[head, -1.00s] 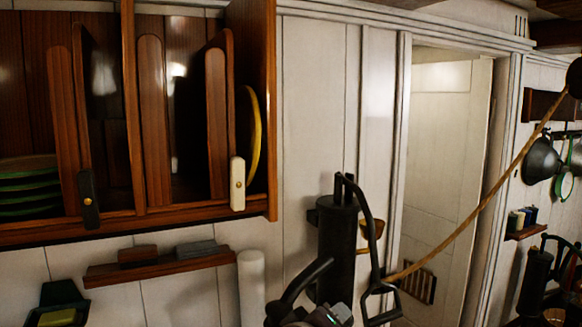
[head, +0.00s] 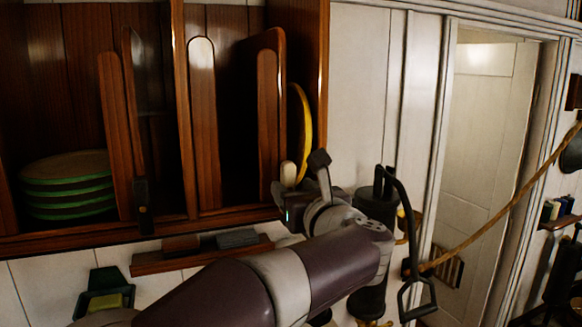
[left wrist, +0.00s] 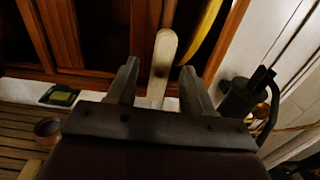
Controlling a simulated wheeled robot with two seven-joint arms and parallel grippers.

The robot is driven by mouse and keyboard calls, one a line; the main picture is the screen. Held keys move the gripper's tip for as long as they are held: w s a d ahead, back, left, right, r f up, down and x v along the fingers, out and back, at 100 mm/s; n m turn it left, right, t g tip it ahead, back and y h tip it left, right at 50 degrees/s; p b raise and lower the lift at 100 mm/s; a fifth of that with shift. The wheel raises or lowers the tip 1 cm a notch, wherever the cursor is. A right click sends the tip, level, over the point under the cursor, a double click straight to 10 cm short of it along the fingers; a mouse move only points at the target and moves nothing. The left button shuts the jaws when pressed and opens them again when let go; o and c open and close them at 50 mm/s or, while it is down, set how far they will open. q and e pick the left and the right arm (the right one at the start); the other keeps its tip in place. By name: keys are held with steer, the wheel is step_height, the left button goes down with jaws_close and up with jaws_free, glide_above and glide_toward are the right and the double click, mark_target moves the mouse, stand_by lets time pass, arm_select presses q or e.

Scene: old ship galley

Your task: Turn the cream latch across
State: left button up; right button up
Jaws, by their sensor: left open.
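The cream latch (head: 288,173) is a small rounded bar on the front edge of the wooden plate rack. It looks upright, and its lower part is hidden by my gripper. My right gripper is not in view.
A black latch (head: 143,207) is on the rack (head: 60,241) further left. A small shelf (head: 150,262) is below. A black pump-like fixture (head: 376,203) stands to the right.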

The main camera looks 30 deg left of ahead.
mark_target(288, 188)
arm_select(q)
steer(key=shift+p+x, duration=0.4)
steer(key=shift+x, duration=0.8)
steer(key=shift+w, duration=0.25)
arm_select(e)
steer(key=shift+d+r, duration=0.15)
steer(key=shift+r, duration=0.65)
arm_select(q)
steer(key=shift+a, duration=0.1)
jaws_close()
